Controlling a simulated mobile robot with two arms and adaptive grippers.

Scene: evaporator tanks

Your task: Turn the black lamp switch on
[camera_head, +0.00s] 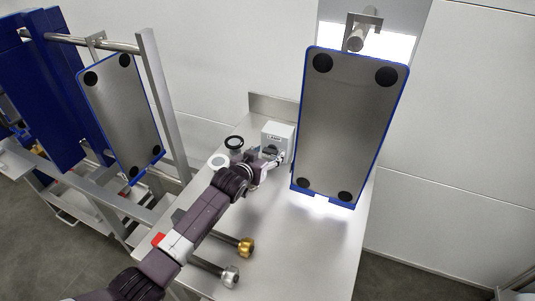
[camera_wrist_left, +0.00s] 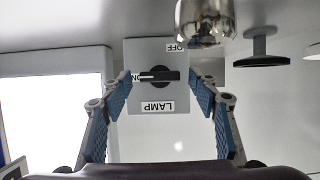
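The black lamp switch (camera_wrist_left: 157,76) is a knob on a grey box (camera_head: 278,136) labelled LAMP, which stands near the back of the metal table. In the left wrist view its handle lies level, and its white mark points left, to the ON label. The OFF label is at the box's upper right edge, as the picture is upside down. My left gripper (camera_head: 273,160) is in front of the box. Its blue-padded fingers (camera_wrist_left: 166,82) are spread on either side of the knob, with gaps to the handle. My right gripper is not in view.
A tall grey panel with a blue rim (camera_head: 348,128) stands close to the right of the box, with bright light at its foot. A black round piece (camera_head: 234,143) and a white one (camera_head: 218,161) are left of it. Brass (camera_head: 246,247) and steel (camera_head: 230,276) fittings are nearer.

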